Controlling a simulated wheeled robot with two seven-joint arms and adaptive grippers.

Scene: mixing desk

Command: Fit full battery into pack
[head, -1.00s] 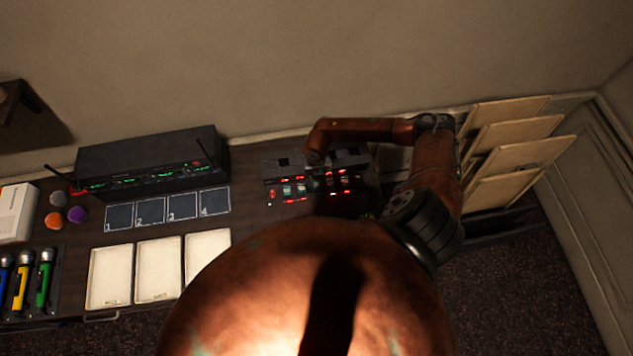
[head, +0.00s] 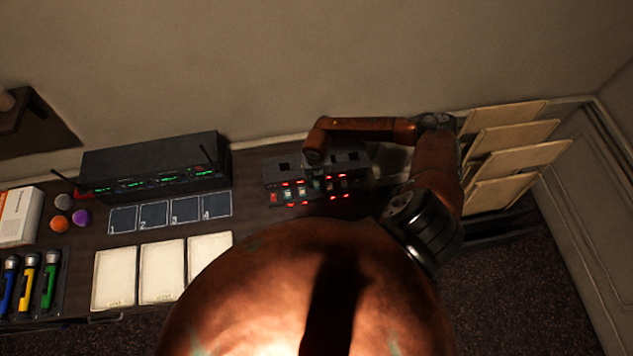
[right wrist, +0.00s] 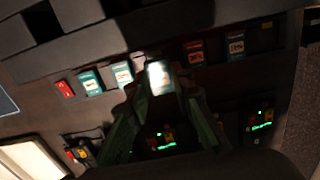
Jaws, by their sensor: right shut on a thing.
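My right gripper (right wrist: 163,92) points down at the dark charger (head: 270,178) and is shut on a pale teal battery (right wrist: 160,77). That battery is at the charger's row of slots; I cannot tell how deep it sits. To its left are two teal batteries (right wrist: 90,81) (right wrist: 122,74) and a red one (right wrist: 65,88). To its right are a red battery (right wrist: 193,52) and a dark teal one (right wrist: 236,45). Dark devices with green lights, perhaps packs, lie nearer in the right wrist view (right wrist: 262,122) (right wrist: 166,140). The left gripper is out of view.
A black receiver (head: 150,163) with antennas stands at the back left. Numbered squares (head: 154,215) and white trays (head: 162,270) lie before it. Coloured microphones (head: 49,280) are at far left. Upright boards (head: 515,155) stand right of my arm. My arm hides the desk's front.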

